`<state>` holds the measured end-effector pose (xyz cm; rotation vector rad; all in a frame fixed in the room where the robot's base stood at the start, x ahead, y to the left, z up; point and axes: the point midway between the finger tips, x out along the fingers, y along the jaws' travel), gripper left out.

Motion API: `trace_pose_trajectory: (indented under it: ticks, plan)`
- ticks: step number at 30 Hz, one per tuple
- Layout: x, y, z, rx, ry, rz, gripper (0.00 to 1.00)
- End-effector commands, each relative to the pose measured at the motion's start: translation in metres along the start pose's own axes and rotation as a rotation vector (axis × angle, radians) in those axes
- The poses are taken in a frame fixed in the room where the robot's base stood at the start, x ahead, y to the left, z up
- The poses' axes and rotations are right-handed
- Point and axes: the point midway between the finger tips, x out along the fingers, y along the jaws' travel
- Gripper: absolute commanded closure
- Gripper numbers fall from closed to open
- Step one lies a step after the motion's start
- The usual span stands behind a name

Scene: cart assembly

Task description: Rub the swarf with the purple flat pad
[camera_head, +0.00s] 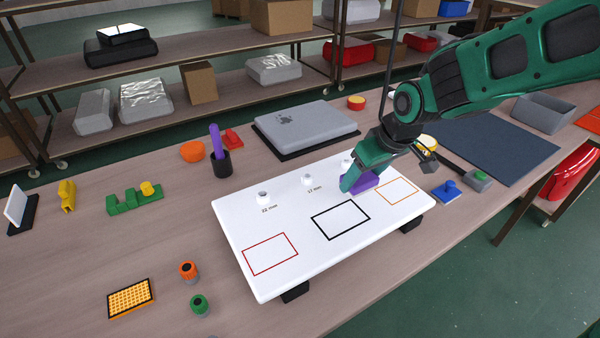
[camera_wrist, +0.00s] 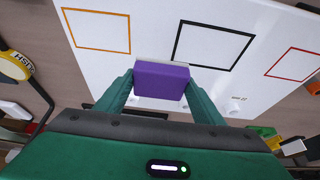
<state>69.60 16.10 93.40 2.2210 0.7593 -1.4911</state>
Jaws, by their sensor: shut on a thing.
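My gripper (camera_head: 358,184) is shut on the purple flat pad (camera_head: 368,181), at the right part of the white board. In the wrist view the pad (camera_wrist: 162,82) sits between the two green fingers. I cannot tell whether the pad touches the board. A small dark patch of bits, which looks like the swarf (camera_head: 286,119), lies on top of the grey plate (camera_head: 315,123), behind the board and left of my gripper. The wrist view does not show the swarf.
The white board (camera_head: 300,270) bears red, black and orange outlined squares and several small white knobs. A black cup (camera_head: 221,165) with a purple rod stands left of the grey plate. A blue knobbed block (camera_head: 447,191) and dark mat (camera_head: 505,150) lie to the right.

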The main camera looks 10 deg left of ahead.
Motion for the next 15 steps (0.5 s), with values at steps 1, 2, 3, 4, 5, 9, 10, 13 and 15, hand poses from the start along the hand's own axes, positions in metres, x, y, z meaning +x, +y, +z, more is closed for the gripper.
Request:
trace_pose_trajectory:
  ticks: [1, 2, 3, 4, 5, 9, 10, 13, 15]
  plan:
    - [-0.005, 0.000, -0.003, -0.001, 0.003, 0.000, 0.62]
    - [-0.007, 0.000, -0.004, -0.001, 0.003, 0.000, 0.62]
    - [-0.011, 0.000, -0.005, -0.001, 0.003, 0.000, 0.62]
    - [-0.014, 0.000, -0.006, -0.001, 0.004, 0.000, 0.62]
    - [-0.016, 0.000, -0.008, -0.001, 0.005, 0.001, 0.62]
    - [-0.028, 0.000, -0.012, 0.000, 0.004, 0.001, 0.62]
    - [-0.030, 0.000, -0.013, 0.000, 0.004, 0.001, 0.62]
    - [-0.037, 0.000, -0.016, 0.000, 0.004, 0.001, 0.62]
    - [-0.040, 0.000, -0.017, 0.000, 0.004, 0.001, 0.62]
